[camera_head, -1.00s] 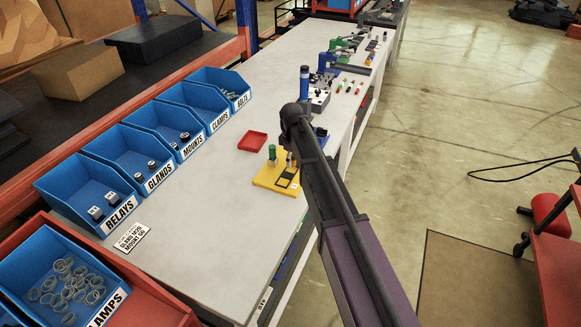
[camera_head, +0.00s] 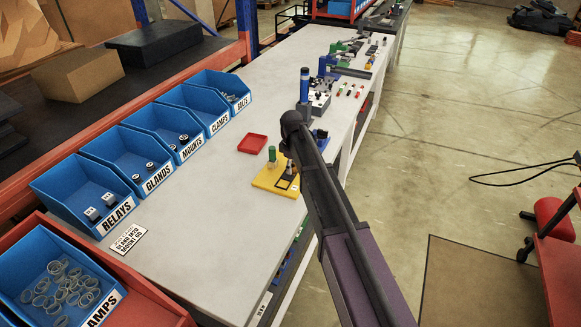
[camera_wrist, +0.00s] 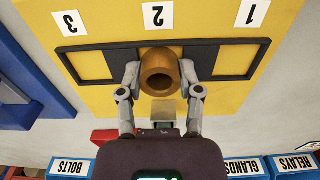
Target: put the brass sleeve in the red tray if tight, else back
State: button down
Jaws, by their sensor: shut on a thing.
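The brass sleeve (camera_wrist: 159,72) is a hollow ring-ended cylinder, seen nearly end-on in the wrist view. My gripper (camera_wrist: 159,80) is shut on it, one finger on each side. The sleeve is over the middle of a black frame on a yellow plate (camera_wrist: 208,20), below the label 2. I cannot tell whether it touches the plate or is seated. In the head view my gripper (camera_head: 290,168) is over the yellow plate (camera_head: 264,180), partly hidden by my arm. The empty red tray (camera_head: 252,144) lies just behind the plate.
The tabletop (camera_head: 190,210) between bins and plate is mostly clear.

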jog(key=shift+s+d+f+b, duration=0.1)
jog(key=shift+s+f+b, duration=0.2)
jog(key=shift+s, duration=0.1)
jog(key=shift+c, duration=2.2)
grip_release()
jog(key=shift+o, duration=0.9)
jog(key=shift+w+f, duration=0.3)
jog(key=shift+f, duration=0.05)
jog(key=shift+r, duration=0.15)
jog(key=shift+w+r, duration=0.1)
jog(key=shift+r, duration=0.05)
jog(key=shift+r+p, duration=0.1)
jog(key=shift+p, duration=0.3)
notch_tip(320, 180, up, 13)
jog(key=p, duration=1.2)
jog(key=shift+p, duration=0.35)
